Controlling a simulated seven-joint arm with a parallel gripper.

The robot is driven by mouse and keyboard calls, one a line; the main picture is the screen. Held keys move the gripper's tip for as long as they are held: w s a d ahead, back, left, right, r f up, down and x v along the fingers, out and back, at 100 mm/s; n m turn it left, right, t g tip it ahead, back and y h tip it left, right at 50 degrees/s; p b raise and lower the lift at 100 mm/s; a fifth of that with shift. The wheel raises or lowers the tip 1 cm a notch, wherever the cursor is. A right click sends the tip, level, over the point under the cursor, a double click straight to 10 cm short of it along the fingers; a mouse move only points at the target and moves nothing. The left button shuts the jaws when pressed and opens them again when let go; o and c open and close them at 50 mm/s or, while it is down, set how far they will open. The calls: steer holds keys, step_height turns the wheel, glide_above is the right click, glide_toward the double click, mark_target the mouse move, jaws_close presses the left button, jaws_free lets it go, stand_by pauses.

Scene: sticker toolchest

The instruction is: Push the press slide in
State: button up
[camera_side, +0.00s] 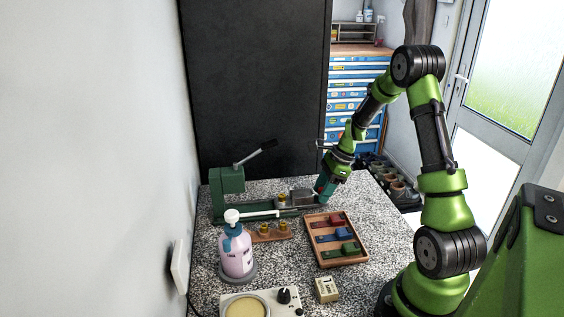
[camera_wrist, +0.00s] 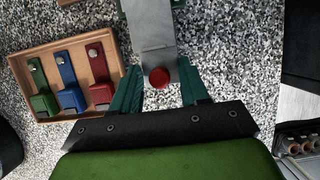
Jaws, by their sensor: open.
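The green press (camera_side: 227,182) with a raised lever stands at the back left of the speckled worktop, its long green base running right. The grey metal press slide (camera_side: 302,196) sits toward the right end of this base. In the wrist view the slide (camera_wrist: 150,32) is a grey plate running up the picture, with a round red knob (camera_wrist: 159,78) at its near end. My gripper (camera_side: 322,192) is at the slide's right end. In the wrist view its teal fingers (camera_wrist: 160,88) are apart, one on each side of the knob. Contact with the knob cannot be told.
A wooden tray (camera_side: 364,255) with red, blue and green pieces lies in front of the gripper. A pink pump bottle (camera_side: 237,258), a wooden holder with brass pieces (camera_side: 258,236) and a small beige box (camera_side: 326,290) stand nearer. Plant pots (camera_side: 397,184) are at right.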

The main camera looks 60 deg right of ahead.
mark_target(280, 196)
steer(key=c, duration=0.7)
steer(key=shift+w+a+r, duration=0.1)
steer(key=shift+w+a, duration=4.45)
steer(key=o, duration=0.7)
steer(key=shift+r, duration=2.95)
